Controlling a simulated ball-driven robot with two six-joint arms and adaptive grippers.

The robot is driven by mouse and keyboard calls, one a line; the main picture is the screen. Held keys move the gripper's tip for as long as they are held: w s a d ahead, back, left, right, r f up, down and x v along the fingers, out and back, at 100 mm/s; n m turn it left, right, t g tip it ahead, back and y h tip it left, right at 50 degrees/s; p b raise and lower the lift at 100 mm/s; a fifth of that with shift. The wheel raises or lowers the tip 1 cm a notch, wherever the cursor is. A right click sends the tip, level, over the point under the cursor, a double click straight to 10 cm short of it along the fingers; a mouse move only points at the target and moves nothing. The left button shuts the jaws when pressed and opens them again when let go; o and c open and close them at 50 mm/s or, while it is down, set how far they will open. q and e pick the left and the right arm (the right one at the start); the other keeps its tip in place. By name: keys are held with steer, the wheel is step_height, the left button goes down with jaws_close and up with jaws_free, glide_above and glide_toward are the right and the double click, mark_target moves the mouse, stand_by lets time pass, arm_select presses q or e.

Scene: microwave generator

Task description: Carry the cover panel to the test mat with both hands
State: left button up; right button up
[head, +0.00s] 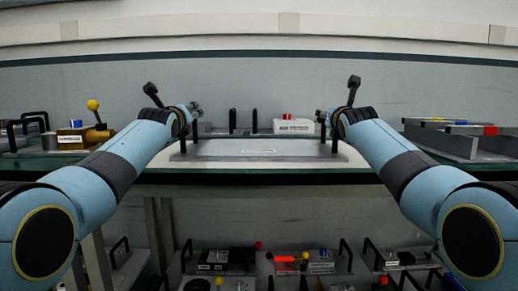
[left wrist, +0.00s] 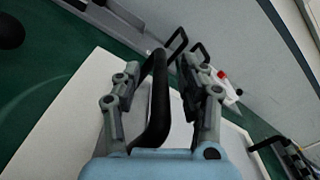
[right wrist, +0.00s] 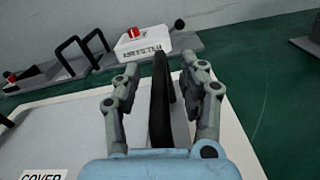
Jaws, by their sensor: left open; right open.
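The cover panel (head: 250,147) is a flat grey plate with a label and a black handle at each end. It lies on a white sheet (head: 358,161) on the bench; I cannot tell if this sheet is the test mat. My left gripper (head: 193,108) is open, its fingers on either side of the left black handle (left wrist: 157,105). My right gripper (head: 323,115) is open, its fingers on either side of the right black handle (right wrist: 160,105). Whether any finger touches a handle is unclear.
Behind the panel stands a white box with a red button (head: 293,125). A brass-coloured block with a yellow-knobbed lever (head: 93,105) is at left. Grey trays with coloured parts (head: 450,135) are at right. A lower shelf holds several handled units (head: 290,260).

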arm_select(q)
steer(key=shift+w, duration=0.1)
arm_select(e)
steer(key=shift+w, duration=0.1)
arm_select(q)
jaws_close()
arm_select(e)
jaws_close()
arm_select(q)
steer(key=shift+r, duration=0.15)
arm_select(e)
steer(key=shift+r, duration=0.1)
